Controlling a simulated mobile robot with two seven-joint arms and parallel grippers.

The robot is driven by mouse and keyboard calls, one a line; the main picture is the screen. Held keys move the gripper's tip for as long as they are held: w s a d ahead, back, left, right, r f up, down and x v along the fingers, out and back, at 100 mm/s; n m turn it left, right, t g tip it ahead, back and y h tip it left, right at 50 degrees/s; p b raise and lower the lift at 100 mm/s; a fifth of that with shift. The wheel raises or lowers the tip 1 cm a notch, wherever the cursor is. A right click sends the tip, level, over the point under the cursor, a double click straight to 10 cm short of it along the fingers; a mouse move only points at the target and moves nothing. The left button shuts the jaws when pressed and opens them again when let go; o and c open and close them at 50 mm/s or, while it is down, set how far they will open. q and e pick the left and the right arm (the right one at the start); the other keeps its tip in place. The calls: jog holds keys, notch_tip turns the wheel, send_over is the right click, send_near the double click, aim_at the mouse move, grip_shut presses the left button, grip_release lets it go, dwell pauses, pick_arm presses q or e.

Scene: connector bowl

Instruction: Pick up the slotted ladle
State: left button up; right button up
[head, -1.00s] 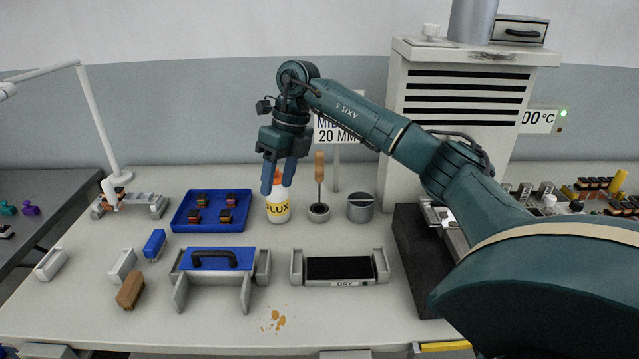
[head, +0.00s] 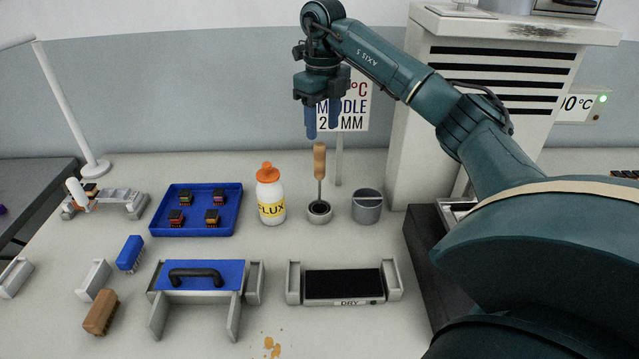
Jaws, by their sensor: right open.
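The slotted ladle (head: 319,162) stands upright, with a wooden handle on a thin metal shaft. Its lower end sits in a small round grey holder (head: 319,213) and is hidden there. My right gripper (head: 322,132) is open and empty, its blue fingers pointing down. In the picture the fingertips are just above the top of the wooden handle, one to each side; I see no contact. My left gripper is not in view.
A white flux bottle (head: 270,200) with an orange cap stands left of the ladle. A grey cup (head: 367,206) stands right of it. A sign (head: 345,112) on a post rises behind. A DRY tray (head: 344,286) lies in front.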

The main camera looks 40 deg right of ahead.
aim_at(320, 157)
notch_tip(320, 157, down, 3)
jog(key=shift+f, duration=0.1)
jog(key=shift+a+f+p, duration=0.2)
jog(key=shift+f+p, duration=0.05)
jog(key=shift+f, duration=1.1)
jog(key=shift+a+f+p, duration=0.15)
jog(key=shift+f+p, duration=0.1)
jog(key=shift+f, duration=1.05)
jog(key=shift+c, duration=0.4)
grip_shut()
